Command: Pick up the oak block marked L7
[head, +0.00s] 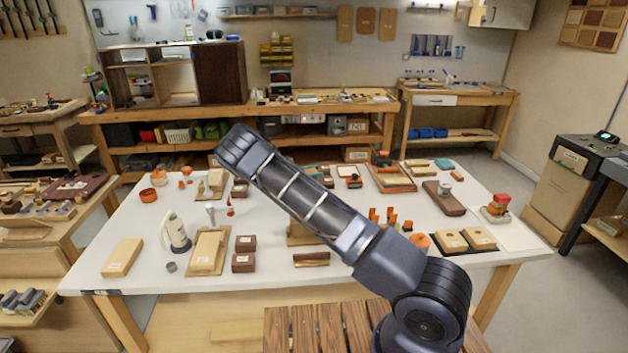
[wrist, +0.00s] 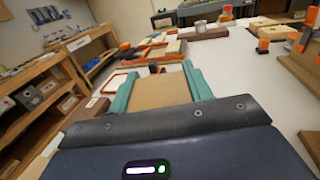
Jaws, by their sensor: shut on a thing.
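In the wrist view, my gripper (wrist: 157,90) has two teal fingers closed on the sides of a tan wooden block (wrist: 160,91). No mark can be read on the part of the block that shows. In the head view, my arm crosses the middle of the white table, and I cannot make out my gripper or the held block there. A pale oak-coloured block (head: 122,257) with a small label lies at the table's front left. Another pale block (head: 208,247) lies on a wooden board. Their labels are too small to read.
Dark brown blocks (head: 243,263) sit left of my arm. Orange pieces (head: 391,218) and a dark tray (head: 466,243) with pale pads lie at right. Bare table (head: 110,222) shows at left.

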